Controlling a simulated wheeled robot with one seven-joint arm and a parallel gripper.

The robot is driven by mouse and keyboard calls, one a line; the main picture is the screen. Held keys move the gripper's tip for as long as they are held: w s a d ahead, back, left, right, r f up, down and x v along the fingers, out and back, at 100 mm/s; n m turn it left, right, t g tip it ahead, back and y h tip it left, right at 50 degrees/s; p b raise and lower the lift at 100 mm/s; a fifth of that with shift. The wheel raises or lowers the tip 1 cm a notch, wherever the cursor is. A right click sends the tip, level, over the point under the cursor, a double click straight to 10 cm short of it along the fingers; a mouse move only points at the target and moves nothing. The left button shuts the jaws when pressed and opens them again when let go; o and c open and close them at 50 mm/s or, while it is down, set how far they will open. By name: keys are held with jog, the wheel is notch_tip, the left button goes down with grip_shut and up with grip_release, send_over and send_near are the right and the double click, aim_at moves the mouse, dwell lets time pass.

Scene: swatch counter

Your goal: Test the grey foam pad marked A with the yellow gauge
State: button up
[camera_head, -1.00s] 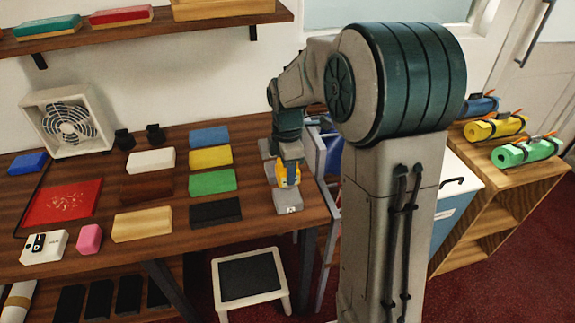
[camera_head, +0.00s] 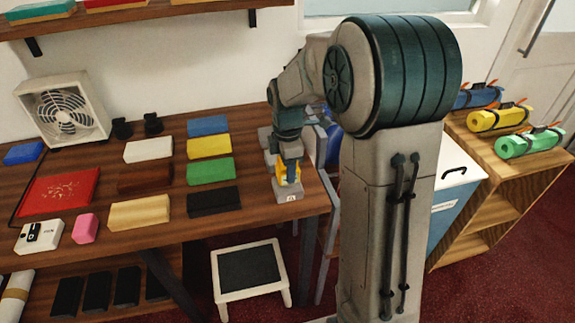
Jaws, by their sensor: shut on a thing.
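The grey foam pad (camera_head: 288,195) lies near the right end of the wooden counter, with a small white label on its front edge; the letter is too small to read surely. The yellow gauge (camera_head: 280,178) is upright over the pad, partly hidden by my gripper. My gripper (camera_head: 288,166) points down and is shut on the yellow gauge. The gauge's lower end looks to be at the pad, but I cannot tell whether it presses in.
Blue (camera_head: 208,125), yellow (camera_head: 209,147), green (camera_head: 210,170) and black (camera_head: 213,200) blocks stand in a column left of the pad. A white fan (camera_head: 62,110) stands at the back left. A stool (camera_head: 250,277) is on the floor in front of the counter.

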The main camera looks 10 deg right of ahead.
jog(key=shift+f+b, duration=0.3)
jog(key=shift+f, duration=0.3)
dwell(1.3)
jog(key=shift+r+p, duration=2.85)
jog(key=shift+r, duration=0.8)
